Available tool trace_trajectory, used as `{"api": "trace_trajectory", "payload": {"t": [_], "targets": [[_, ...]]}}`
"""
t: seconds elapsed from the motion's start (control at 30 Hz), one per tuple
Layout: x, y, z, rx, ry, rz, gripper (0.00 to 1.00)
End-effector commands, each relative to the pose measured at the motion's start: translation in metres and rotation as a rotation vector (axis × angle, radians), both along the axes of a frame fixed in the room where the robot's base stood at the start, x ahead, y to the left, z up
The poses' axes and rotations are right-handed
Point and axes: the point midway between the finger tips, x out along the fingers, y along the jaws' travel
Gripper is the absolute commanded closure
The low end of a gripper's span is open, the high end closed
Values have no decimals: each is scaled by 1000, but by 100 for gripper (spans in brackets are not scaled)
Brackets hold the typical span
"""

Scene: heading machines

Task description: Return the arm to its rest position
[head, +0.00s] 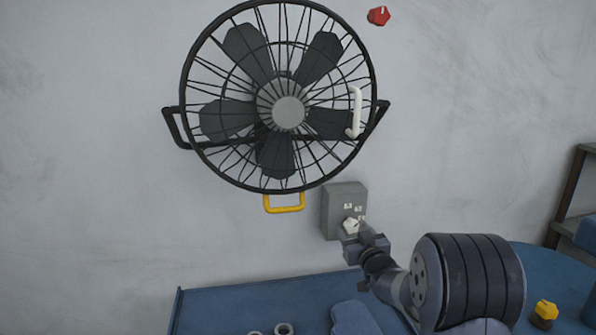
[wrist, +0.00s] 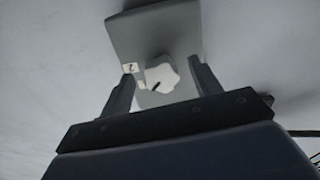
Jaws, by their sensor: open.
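My gripper (head: 357,234) is raised in front of a grey control box (head: 342,199) on the wall, under the fan. In the wrist view my gripper (wrist: 163,80) is open, its two fingers on either side of a white lobed knob (wrist: 160,77) on the box. The knob also shows in the head view just past the fingertips. A dark mark is on the knob's face. Whether the fingers touch the knob I cannot tell. A small label with a digit shows beside the knob. My arm reaches up from the lower right.
A black caged fan (head: 288,112) hangs above, with a white handle (head: 355,112) and a yellow handle (head: 284,208). A red knob (head: 378,16) is at the top. A blue table (head: 225,306) lies below, with rings (head: 284,329) and a yellow knob (head: 546,309). Shelves (head: 575,205) stand at right.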

Motion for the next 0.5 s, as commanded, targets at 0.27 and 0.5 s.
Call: {"api": "trace_trajectory", "payload": {"t": [0.27, 0.5], "targets": [[0, -1, 2, -206, -40, 0, 40], [-25, -7, -1, -276, -55, -1, 40]]}}
